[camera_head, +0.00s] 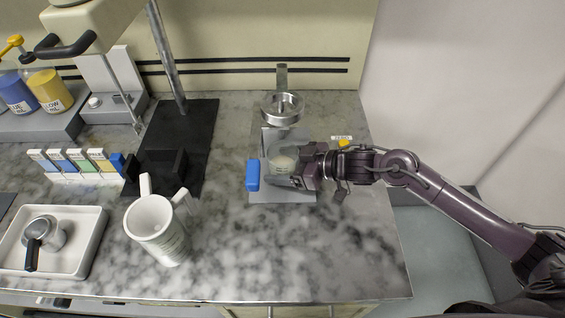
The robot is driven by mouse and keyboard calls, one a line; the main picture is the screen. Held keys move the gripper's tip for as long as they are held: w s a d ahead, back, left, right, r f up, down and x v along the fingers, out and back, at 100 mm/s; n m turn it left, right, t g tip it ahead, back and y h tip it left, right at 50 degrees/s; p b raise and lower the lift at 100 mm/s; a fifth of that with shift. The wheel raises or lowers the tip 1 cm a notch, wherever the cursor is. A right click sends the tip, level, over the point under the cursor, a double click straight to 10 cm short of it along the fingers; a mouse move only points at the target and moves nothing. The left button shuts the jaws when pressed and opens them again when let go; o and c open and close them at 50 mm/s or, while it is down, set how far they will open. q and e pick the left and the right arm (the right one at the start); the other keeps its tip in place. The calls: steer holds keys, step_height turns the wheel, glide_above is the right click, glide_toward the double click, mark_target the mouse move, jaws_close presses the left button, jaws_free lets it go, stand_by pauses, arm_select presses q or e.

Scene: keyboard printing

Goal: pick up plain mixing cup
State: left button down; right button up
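A small, pale, translucent cup (283,158) stands on a grey metal plate (270,196) at the right of the counter in the head view. It is probably the plain mixing cup; its markings are too small to read. My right gripper (288,172) reaches in from the right, level with the cup and right at it. One dark finger shows along the cup's near side. The cup and gripper body hide the other finger, so I cannot tell whether the fingers are closed on it. My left gripper is not in view.
A blue block (252,175) sits just left of the cup. A round metal ring (282,107) on a post stands behind it. A white container (158,228) with upright pieces stands at front centre, near a white tray (84,262). Counter space at front right is clear.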

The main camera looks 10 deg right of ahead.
steer(key=c, duration=0.7)
steer(key=shift+r, duration=0.15)
